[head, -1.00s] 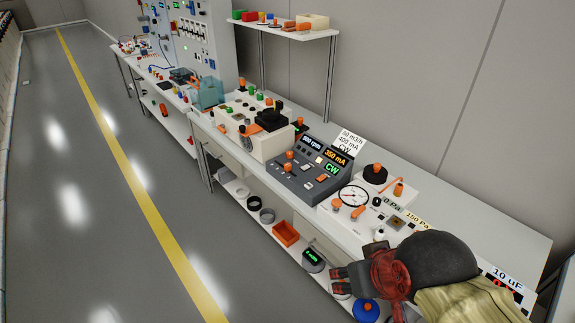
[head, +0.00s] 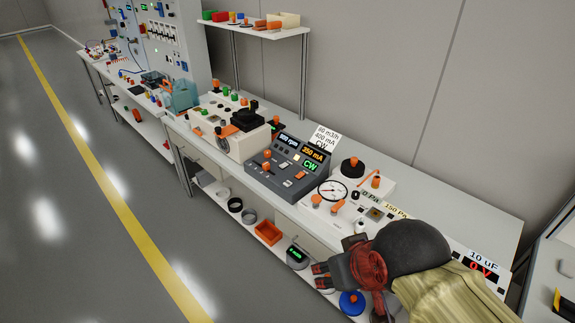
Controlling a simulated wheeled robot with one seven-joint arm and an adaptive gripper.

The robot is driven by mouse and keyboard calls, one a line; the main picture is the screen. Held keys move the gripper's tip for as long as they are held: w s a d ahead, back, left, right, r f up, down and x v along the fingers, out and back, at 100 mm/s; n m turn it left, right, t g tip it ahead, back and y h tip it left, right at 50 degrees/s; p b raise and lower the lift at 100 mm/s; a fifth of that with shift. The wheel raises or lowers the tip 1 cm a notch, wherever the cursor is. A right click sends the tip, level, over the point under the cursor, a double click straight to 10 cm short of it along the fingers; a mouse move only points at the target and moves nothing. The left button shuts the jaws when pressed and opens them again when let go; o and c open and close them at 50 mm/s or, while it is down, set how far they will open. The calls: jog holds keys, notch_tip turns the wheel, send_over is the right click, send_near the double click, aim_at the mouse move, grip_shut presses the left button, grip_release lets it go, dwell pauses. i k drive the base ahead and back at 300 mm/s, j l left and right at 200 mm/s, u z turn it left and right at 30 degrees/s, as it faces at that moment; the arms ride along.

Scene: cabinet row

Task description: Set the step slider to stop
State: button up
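The dark grey console (head: 284,182) stands on the bench left of the picture's middle right, with lit displays reading 350 mA (head: 313,153) and CW (head: 310,164). Orange knobs (head: 266,154) and small controls sit on its sloped face. I cannot tell which control is the step slider, nor read its stop marks. My gripper (head: 321,276) is in the lower right, in front of the bench's front edge and apart from the console. Its two dark fingers point left with a gap between them, and nothing shows in it. My arm hides part of the bench's right end.
A white unit with a round gauge (head: 332,190) and orange knobs stands right of the console. A cream box with a black top (head: 245,140) stands left of it. The lower shelf holds an orange tray (head: 268,233). The floor on the left is clear.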

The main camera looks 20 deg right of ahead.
aim_at(265, 167)
jog(key=i+j+z, duration=0.1)
jog(key=i, duration=0.4)
jog(key=i+j+z, duration=0.1)
jog(key=i+j, duration=0.3)
jog(key=i, duration=0.05)
